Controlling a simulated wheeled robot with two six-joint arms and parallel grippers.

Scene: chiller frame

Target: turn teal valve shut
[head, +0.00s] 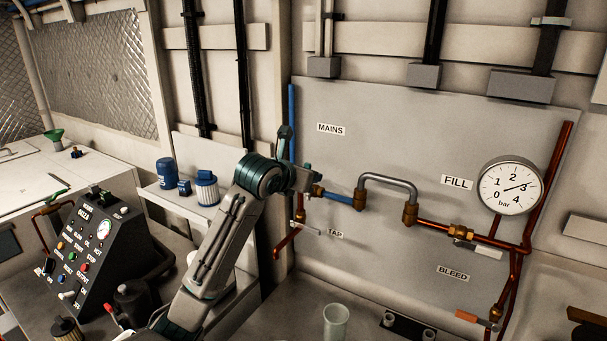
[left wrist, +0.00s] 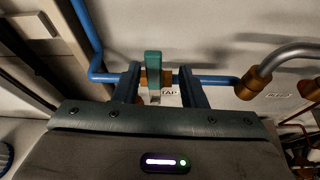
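The teal valve handle (left wrist: 153,68) shows in the left wrist view as an upright teal bar on a brass body on the blue pipe (left wrist: 217,79). It stands across the pipe in that picture. My left gripper (left wrist: 160,78) is open, with one finger on each side of the handle and gaps visible. In the head view my left gripper (head: 306,180) is at the panel's left, by the brass fitting (head: 317,191) under the MAINS label; it hides most of the valve there. My right gripper is not in view.
A U-shaped grey pipe (head: 388,180) and copper pipes lie to the right, with a gauge (head: 511,187) reading about 3 bar. A TAP valve (head: 301,215) sits just below the gripper. A black control box (head: 95,245) and a shelf with blue containers (head: 205,188) stand left.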

